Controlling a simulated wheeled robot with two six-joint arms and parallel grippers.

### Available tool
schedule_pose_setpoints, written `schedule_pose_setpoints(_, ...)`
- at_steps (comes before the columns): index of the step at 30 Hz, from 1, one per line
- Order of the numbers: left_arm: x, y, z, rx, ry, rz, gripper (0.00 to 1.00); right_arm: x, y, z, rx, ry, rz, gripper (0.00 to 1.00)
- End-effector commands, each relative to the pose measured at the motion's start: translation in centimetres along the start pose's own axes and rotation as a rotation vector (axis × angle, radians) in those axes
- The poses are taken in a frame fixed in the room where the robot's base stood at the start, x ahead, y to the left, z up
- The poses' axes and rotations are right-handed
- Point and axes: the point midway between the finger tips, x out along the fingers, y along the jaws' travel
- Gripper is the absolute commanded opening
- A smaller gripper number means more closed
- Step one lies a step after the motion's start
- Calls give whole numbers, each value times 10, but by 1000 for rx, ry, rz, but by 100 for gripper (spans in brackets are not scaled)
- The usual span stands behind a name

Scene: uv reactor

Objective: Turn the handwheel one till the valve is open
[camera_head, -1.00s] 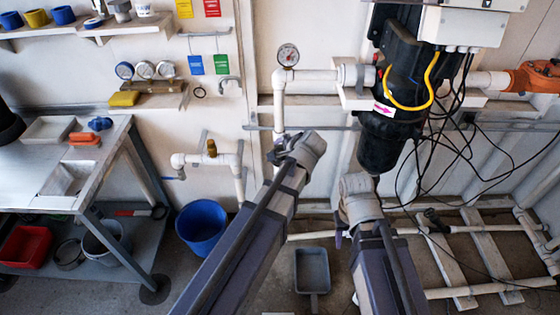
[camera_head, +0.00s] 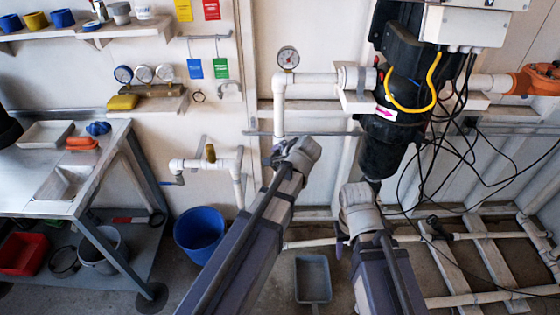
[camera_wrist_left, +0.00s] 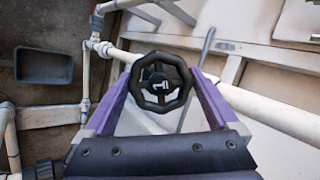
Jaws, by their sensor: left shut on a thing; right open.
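The black handwheel (camera_wrist_left: 159,82) sits between the two purple fingers of my left gripper (camera_wrist_left: 163,80) in the left wrist view. The fingers are closed on its rim from both sides, and its spokes and hub face the camera. In the head view my left gripper (camera_head: 277,153) is at the white vertical pipe below the gauge, and the handwheel is hidden there by my wrist. My right gripper (camera_head: 340,240) is open and below the black reactor housing, with its fingers mostly hidden behind the wrist. I cannot tell how far the valve is open.
The white pipe (camera_head: 278,110) carries a round gauge (camera_head: 288,58). The black reactor (camera_head: 385,155) has loose cables (camera_head: 455,150) hanging at its right. A blue bucket (camera_head: 200,235) and a grey tray (camera_head: 313,278) stand on the floor. A metal workbench (camera_head: 110,170) is at the left.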

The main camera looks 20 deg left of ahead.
Motion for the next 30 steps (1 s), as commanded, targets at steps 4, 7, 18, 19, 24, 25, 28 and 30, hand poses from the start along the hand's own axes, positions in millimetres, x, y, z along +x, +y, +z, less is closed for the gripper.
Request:
schedule_pose_setpoints(4,0,0,0,-1,0,0,38,0,0,0,0,0,0,50)
schedule_pose_setpoints(7,0,0,0,-8,0,3,38,-1,0,0,0,0,0,50)
schedule_pose_setpoints(18,-1,-2,0,-187,-1,64,38,-11,1,1,0,0,0,50)
schedule_pose_setpoints(19,-1,-2,0,-211,-1,72,38,-12,1,1,0,0,0,50)
schedule_pose_setpoints(24,-1,-2,0,-364,-1,124,38,-18,2,1,0,0,0,50)
schedule_pose_setpoints(25,-1,-2,0,-390,-1,133,38,-19,2,1,0,0,0,50)
schedule_pose_setpoints(28,-1,-2,0,-482,-1,164,38,-22,2,1,0,0,0,50)
schedule_pose_setpoints(30,0,-2,1,-545,-1,185,38,-24,2,1,0,0,0,50)
